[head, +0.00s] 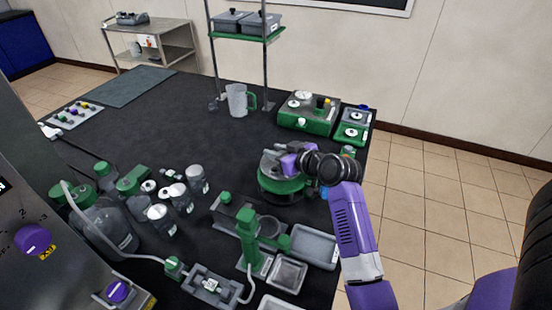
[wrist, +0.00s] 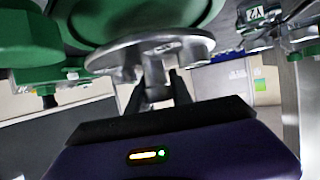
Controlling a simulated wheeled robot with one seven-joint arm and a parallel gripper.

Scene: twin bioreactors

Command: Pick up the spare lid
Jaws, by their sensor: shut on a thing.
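In the wrist view, a grey metal lid (wrist: 185,44) with a short stem fills the upper middle. My gripper (wrist: 157,88) has its two dark fingers on either side of the stem and is shut on it. In the head view my gripper (head: 289,163) is at the right side of a round green device (head: 280,187) with a grey top. The lid itself is hard to make out there, partly hidden by my wrist. I cannot tell whether the lid touches the green body behind it.
A green and grey instrument (head: 309,115) stands behind my gripper, with a smaller green unit (head: 353,127) to its right. Grey trays (head: 313,246) and a green stand (head: 248,237) are in front. Several bottles stand left.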

